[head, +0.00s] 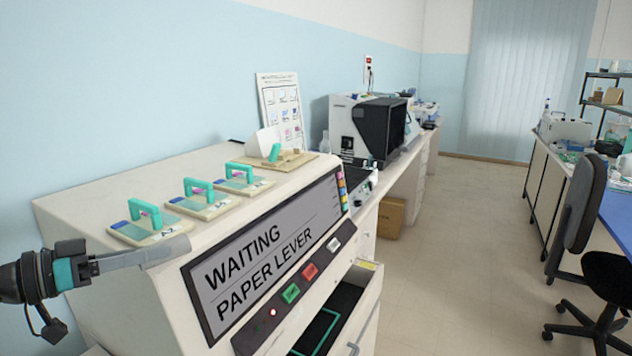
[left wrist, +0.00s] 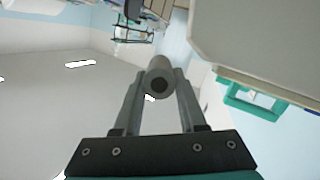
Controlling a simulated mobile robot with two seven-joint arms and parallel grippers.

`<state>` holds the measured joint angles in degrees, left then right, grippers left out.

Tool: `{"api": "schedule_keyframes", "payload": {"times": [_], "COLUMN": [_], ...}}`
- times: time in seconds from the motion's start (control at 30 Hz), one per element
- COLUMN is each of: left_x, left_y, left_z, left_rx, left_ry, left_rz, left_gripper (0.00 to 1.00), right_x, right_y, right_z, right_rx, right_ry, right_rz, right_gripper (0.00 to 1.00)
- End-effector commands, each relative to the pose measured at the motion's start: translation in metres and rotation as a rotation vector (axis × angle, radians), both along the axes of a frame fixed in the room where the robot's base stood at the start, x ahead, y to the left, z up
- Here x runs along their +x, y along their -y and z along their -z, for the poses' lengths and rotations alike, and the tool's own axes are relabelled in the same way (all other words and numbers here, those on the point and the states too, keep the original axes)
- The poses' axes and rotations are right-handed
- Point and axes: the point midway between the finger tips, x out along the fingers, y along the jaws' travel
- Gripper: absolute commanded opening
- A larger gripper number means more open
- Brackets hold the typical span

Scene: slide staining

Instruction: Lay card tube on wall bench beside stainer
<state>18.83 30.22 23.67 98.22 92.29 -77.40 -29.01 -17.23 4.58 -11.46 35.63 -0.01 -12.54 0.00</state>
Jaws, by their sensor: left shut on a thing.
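My left gripper (head: 142,257) comes in from the left, beside the near left end of the stainer (head: 100,210). It is shut on the card tube (head: 168,252), a short grey-beige tube whose end shows at the fingertips. In the left wrist view the tube (left wrist: 159,70) sits between both fingers, with its dark open end facing the camera. The stainer is a big cream machine whose screen (head: 265,255) reads "WAITING PAPER LEVER". The wall bench (head: 408,168) runs along the wall beyond the stainer. My right gripper is out of view.
Several slide holders with teal handles (head: 146,212) stand on the stainer's top, one seen near the gripper in the left wrist view (left wrist: 252,100). A drawer (head: 365,300) stands open at its front. A black-and-white device (head: 365,128) occupies the bench. An office chair (head: 590,270) stands right; the floor between is clear.

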Motion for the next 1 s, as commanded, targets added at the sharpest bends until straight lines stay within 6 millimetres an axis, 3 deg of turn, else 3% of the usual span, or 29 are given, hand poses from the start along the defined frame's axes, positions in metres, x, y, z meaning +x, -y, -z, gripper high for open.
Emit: {"api": "schedule_keyframes", "payload": {"times": [0.03,0.2,0.5,0.57,1.0], "left_x": [-0.01,-0.047,-0.104,-0.114,-0.11], "left_y": [0.017,0.063,0.113,0.121,0.118], "left_z": [0.016,0.051,0.078,0.08,0.147], "left_rx": [-0.004,-0.003,-0.002,-0.002,0.001], "left_ry": [-0.005,-0.003,-0.002,-0.001,0.0], "left_rz": [0.024,0.08,0.116,0.117,0.115], "left_gripper": [0.0,0.0,0.0,0.0,0.0], "right_x": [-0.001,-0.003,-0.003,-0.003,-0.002], "right_y": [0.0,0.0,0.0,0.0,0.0], "right_z": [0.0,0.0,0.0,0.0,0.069], "right_rx": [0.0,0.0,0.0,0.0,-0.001], "right_ry": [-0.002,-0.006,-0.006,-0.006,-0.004], "right_rz": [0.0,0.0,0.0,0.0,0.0], "right_gripper": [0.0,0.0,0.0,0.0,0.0]}}
